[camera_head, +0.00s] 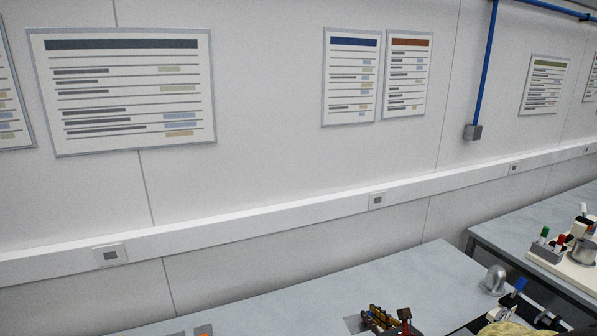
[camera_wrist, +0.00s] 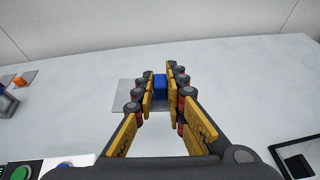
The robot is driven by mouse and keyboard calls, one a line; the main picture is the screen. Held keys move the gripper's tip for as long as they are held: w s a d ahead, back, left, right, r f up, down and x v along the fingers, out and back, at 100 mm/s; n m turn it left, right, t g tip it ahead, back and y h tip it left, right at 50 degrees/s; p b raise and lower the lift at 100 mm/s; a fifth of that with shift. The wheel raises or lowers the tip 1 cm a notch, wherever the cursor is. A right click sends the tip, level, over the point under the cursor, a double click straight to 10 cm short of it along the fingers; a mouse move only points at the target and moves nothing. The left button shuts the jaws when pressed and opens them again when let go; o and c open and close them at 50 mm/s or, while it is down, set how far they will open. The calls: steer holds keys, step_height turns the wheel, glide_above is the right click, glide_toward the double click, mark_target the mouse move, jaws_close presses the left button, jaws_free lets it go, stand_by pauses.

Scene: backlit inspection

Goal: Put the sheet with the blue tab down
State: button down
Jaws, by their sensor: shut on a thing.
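The sheet with the blue tab is a thin grey plate (camera_wrist: 124,93) with an upright blue tab (camera_wrist: 160,88), seen ahead in the wrist view. My gripper (camera_wrist: 160,91) is shut on the blue tab, with a yellow finger on each side. The sheet lies flat, at or close above the pale bench top; I cannot tell if it touches. The fingers hide part of the sheet. In the head view my gripper (camera_head: 382,318) shows at the bottom edge, with a grey corner of the sheet (camera_head: 354,324) beside it.
The pale bench (camera_wrist: 230,80) is clear around the sheet. A grey sheet with an orange tab (camera_wrist: 20,81) lies far left. A dark frame (camera_wrist: 298,160) is at the lower right, and a green button (camera_wrist: 20,172) at the lower left. In the head view, a metal cylinder (camera_head: 494,279) stands right.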

steer(key=shift+a, duration=0.7)
